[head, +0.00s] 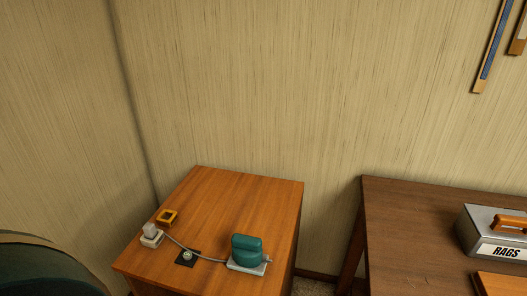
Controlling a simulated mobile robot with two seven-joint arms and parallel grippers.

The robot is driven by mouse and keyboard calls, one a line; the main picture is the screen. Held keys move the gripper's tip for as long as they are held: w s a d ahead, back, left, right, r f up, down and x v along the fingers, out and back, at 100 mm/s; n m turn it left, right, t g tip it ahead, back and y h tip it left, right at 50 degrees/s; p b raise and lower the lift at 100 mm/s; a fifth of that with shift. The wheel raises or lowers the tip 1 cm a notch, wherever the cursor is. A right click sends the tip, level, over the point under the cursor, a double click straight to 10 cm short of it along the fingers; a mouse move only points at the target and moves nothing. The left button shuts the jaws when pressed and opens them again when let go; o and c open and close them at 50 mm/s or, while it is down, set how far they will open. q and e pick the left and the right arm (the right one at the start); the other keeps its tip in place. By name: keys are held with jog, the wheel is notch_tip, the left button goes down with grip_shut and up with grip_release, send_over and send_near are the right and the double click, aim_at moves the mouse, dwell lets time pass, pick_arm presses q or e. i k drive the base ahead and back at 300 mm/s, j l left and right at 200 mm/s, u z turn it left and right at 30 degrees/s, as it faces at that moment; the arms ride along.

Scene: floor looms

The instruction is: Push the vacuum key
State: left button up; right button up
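A wooden table (240,193) stands in the corner in the head view. On it, a teal rounded device (246,249) sits on a pale base near the front right. A cord (208,257) runs from it towards a small white block with a raised top (151,235) at the left edge. A black square plate with a round silver knob (187,257) lies between them. I cannot tell which of these is the vacuum key. Neither gripper is in view.
A darker brown table (400,218) stands at the right, with a gap between the tables. It holds a grey box labelled RAGS (490,232) with an orange handle. A dark green rounded shape (45,270) fills the lower left corner. The back of the wooden table is clear.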

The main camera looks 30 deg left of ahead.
aim_at(187, 256)
jog(key=l+u, duration=0.15)
jog(key=u, duration=0.2)
jog(key=k+l+u, duration=0.1)
jog(key=u, duration=0.2)
jog(key=j+u, duration=0.1)
jog(key=u, duration=0.4)
jog(key=i+u, duration=0.15)
jog(key=u, duration=0.3)
